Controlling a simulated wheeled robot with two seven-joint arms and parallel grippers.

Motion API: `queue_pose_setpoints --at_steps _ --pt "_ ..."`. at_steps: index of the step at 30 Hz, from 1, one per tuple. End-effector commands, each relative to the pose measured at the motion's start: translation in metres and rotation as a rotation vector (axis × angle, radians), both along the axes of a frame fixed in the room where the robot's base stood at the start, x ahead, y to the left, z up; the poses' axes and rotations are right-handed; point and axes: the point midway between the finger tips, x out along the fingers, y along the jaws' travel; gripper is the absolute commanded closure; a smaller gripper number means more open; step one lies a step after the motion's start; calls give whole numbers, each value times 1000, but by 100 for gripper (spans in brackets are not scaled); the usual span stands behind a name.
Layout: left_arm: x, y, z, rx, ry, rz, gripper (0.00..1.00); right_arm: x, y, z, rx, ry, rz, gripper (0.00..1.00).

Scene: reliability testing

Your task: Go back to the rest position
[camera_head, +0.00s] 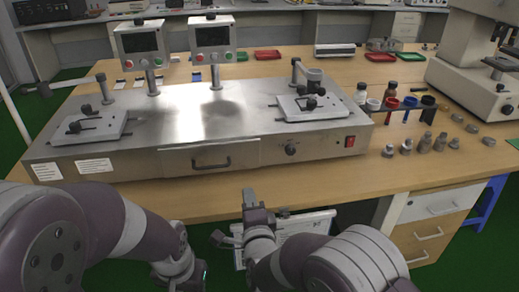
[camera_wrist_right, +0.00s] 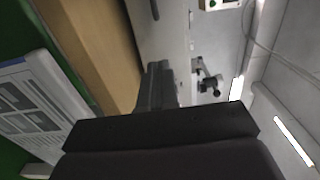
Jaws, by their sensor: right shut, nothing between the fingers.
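My right gripper (camera_head: 250,198) is in front of the table's front edge in the head view, pointing up toward the steel test bench (camera_head: 227,161). It is shut with nothing between its fingers. In the right wrist view its dark fingers (camera_wrist_right: 156,86) lie together, with the table edge and steel bench beyond them. My left arm comes in from the left and bends down to its wrist (camera_head: 176,262) near the bottom edge. I see no fingers of the left gripper there.
The wooden table (camera_head: 420,172) is close ahead. The bench carries two screens (camera_head: 140,41) and two clamp plates (camera_head: 313,106). Bottles, metal weights (camera_head: 407,147) and a microscope (camera_head: 470,75) stand at the right. A white labelled panel (camera_head: 305,226) is behind my right wrist. Drawers (camera_head: 432,232) stand lower right.

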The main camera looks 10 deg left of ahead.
Motion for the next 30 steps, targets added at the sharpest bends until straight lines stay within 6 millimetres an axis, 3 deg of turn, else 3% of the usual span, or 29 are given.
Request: queue_pose_setpoints --at_steps 2,5,7,9,12,16,20,21,24,25,30 --pt "0 0 0 0 0 0 63 -1 1 -6 -68 8 7 100" --pt "0 0 0 0 0 0 63 -17 7 -53 -361 133 111 100" --pt "0 0 0 0 0 0 63 -47 4 -91 -685 269 292 100" --pt "0 0 0 0 0 0 63 -79 -28 -113 -999 402 501 100" --pt "0 0 0 0 0 0 63 -127 -93 -119 -1293 558 779 100" --pt "0 0 0 0 0 0 63 -177 -161 -106 -1439 699 1015 100" --pt "0 0 0 0 0 0 63 -216 -219 -86 -1455 824 1107 100" --pt "0 0 0 0 0 0 63 -222 -236 -78 -1434 862 1073 100" --pt "0 0 2 0 0 0 63 -211 -272 -60 -1368 911 905 100" --pt "-1 0 31 0 2 0 63 -211 -268 -32 -1377 903 923 100" --pt "0 0 95 0 -1 0 63 -211 -266 31 -1379 899 927 100"
